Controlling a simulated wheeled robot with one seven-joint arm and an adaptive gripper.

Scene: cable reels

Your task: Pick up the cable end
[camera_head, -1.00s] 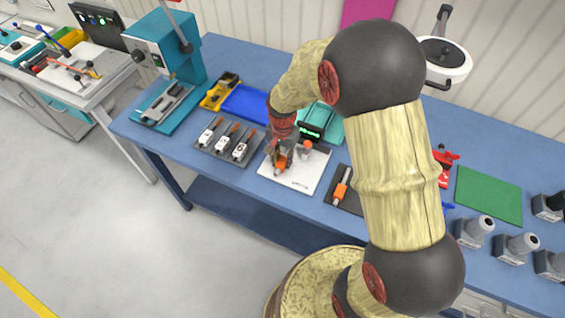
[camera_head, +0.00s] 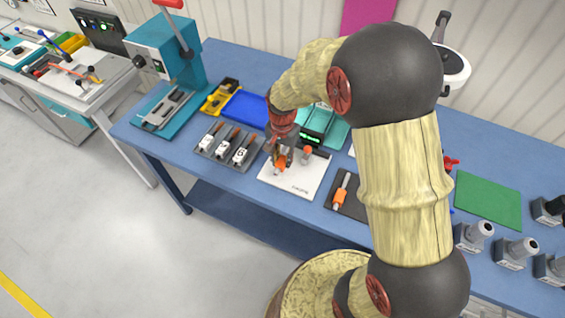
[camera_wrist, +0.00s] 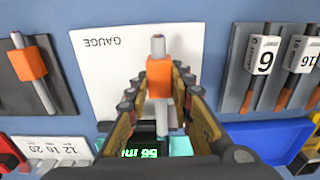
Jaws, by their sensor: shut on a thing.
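My gripper (camera_wrist: 158,92) is shut on the cable end (camera_wrist: 159,78), a grey rod with an orange block around it. Its grey tip points away from the wrist, over the white board marked GAUGE (camera_wrist: 100,70). In the head view my gripper (camera_head: 281,160) is over the white board (camera_head: 292,186), with orange showing between the fingers. I cannot tell whether the cable end touches the board. A second orange-sleeved piece (camera_wrist: 28,63) lies on a dark mat at the left of the wrist view.
Numbered blocks with cables (camera_head: 222,143) sit on a grey tray left of the board. Behind are a blue tray (camera_head: 245,104) and a device with a green display (camera_head: 312,138). A teal press (camera_head: 170,60) stands at the left, a green mat (camera_head: 488,200) at the right.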

